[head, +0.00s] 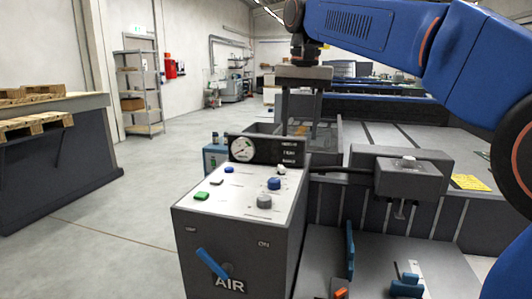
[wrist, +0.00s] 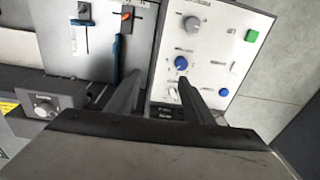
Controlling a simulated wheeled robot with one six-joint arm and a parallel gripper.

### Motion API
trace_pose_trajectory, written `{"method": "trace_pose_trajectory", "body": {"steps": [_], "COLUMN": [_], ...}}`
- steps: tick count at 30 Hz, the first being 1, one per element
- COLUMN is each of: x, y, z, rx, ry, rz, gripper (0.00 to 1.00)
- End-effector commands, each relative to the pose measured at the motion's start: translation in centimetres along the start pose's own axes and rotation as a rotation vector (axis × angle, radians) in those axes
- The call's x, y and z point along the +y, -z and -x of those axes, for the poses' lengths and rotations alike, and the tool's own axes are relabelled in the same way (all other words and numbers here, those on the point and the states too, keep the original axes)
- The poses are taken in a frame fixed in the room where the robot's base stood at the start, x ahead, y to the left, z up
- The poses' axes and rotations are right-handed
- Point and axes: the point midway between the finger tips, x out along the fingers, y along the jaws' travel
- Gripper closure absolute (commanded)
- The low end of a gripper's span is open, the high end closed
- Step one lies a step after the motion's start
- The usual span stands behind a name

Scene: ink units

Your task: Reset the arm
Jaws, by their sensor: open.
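My blue arm reaches in from the right in the head view. My gripper (head: 300,118) hangs from it with its fingers pointing down, open, with nothing between them. It is above and behind the grey control box (head: 235,245), near the pressure gauge (head: 242,148). In the wrist view my gripper (wrist: 158,82) shows two dark, spread fingers over the edge of the white control panel (wrist: 225,45). The fingers look apart from the panel, but their exact height cannot be told.
The box has a blue AIR lever (head: 212,264), a green button (head: 201,196) and several knobs. A grey clamp unit (head: 410,178) stands to its right, above a plate with blue parts (head: 350,250). A bench with pallets (head: 60,150) is at left. The floor between is clear.

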Motion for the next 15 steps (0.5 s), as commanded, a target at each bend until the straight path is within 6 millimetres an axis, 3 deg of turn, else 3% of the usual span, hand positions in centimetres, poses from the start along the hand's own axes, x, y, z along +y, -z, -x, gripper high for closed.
{"method": "trace_pose_trajectory", "body": {"steps": [3,15], "x": [3.6,13.9], "y": [-1.6,-8.2], "z": [-1.4,-8.8], "rx": [0.029,0.14], "ry": [0.016,0.048], "rz": [0.018,0.097], "gripper": [0.52,0.52]}}
